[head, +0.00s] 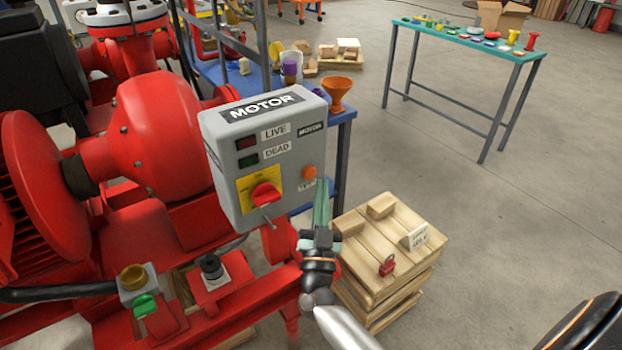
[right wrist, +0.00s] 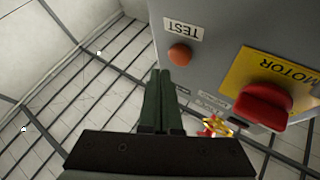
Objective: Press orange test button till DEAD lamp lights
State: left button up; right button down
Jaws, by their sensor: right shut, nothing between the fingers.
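The grey MOTOR box (head: 228,190) stands beside the red pump. Its orange test button (head: 309,173) is at the lower right of the front and also shows in the right wrist view (right wrist: 180,54), by the TEST label. The DEAD lamp (head: 248,160) looks dark green and unlit; the LIVE lamp (head: 246,142) above looks dark red. A red rotary switch (head: 265,195) sits on a yellow plate. My right gripper (head: 321,183) is shut and empty; in the right wrist view its fingertips (right wrist: 160,74) are just beside the button, apparently apart from it. My left gripper is out of view.
A wooden pallet stack (head: 350,245) stands below right of the box, with a red padlock (head: 387,266) and a white tag card (head: 417,236) on it. A blue bench (head: 345,116) is behind the box. A green-topped table (head: 520,53) stands far right; open floor lies between.

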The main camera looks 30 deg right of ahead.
jog(key=shift+w, duration=0.4)
dwell(0.8)
dwell(0.9)
jog(key=shift+w+a, duration=0.1)
jog(key=shift+w, duration=0.3)
jog(key=shift+w, duration=0.45)
dwell(0.6)
dwell(0.4)
jog(key=shift+s+p, duration=0.4)
jog(key=shift+s, duration=0.45)
